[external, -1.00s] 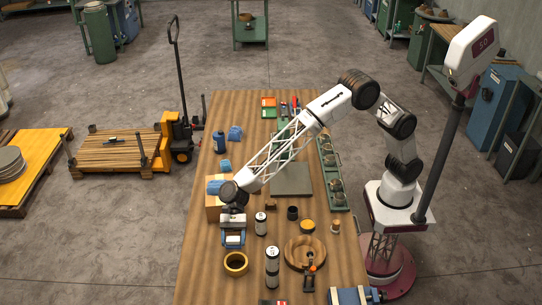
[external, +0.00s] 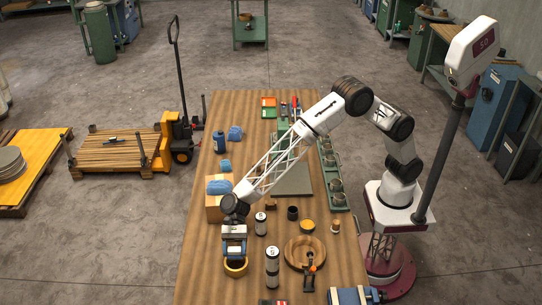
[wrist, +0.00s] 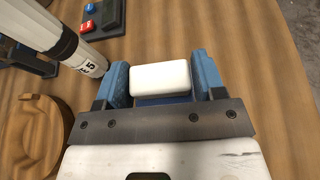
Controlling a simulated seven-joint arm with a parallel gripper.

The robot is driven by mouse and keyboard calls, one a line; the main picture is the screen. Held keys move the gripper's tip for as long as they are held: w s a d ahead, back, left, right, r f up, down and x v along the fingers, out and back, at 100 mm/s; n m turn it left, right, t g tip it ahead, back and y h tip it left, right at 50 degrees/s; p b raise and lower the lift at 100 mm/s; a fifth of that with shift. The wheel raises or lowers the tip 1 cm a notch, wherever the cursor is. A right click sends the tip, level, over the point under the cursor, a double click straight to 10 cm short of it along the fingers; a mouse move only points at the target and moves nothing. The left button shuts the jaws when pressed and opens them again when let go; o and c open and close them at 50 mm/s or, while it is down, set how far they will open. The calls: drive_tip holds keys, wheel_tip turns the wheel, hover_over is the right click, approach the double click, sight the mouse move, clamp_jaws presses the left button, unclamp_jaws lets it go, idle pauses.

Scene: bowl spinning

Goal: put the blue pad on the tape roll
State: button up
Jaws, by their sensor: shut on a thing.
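My gripper (external: 234,252) is shut on a block with a white upper part and a blue part below it, apparently the blue pad (wrist: 161,79). In the wrist view it sits between the blue fingers of my gripper (wrist: 163,82). The yellow-brown tape roll (external: 236,272) lies on the table in the external view. My gripper overlaps its far side there. I cannot tell whether the pad touches the roll. The roll does not show in the wrist view, where the gripper and pad cover the middle.
A white and black canister (external: 272,262) stands right of the roll, with another (external: 260,225) farther back. A wooden bowl (external: 318,247) is farther right. The table left of the roll is clear.

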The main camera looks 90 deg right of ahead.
sight(235, 256)
drive_tip(key=shift+f, duration=0.1)
drive_tip(key=shift+f, duration=1.75)
drive_tip(key=shift+f, duration=0.15)
drive_tip(key=o, duration=0.9)
drive_tip(key=shift+d+r, duration=0.1)
drive_tip(key=shift+r, duration=0.1)
drive_tip(key=v, duration=1.1)
drive_tip(key=shift+d+r, duration=0.1)
drive_tip(key=shift+d, duration=0.3)
drive_tip(key=shift+d, duration=0.1)
